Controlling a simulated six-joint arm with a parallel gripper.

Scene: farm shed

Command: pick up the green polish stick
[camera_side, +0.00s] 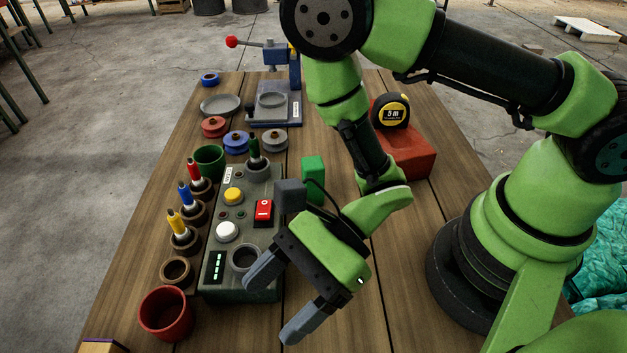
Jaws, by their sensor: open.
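A bright green upright block (313,168), which looks like the green polish stick, stands on the wooden table right of the grey control box (215,265). Its lower part is partly hidden by my wrist. One finger overlaps the box's front socket in the picture; I cannot tell the height. The bright green block is behind the gripper, apart from its fingers.
Red, blue and yellow markers (187,234) stand in round holders left of the box. A red cup (166,313) and green cup (210,160) are nearby. A tape measure (390,110) sits on a red block (405,150). A vise (275,100) stands at the back.

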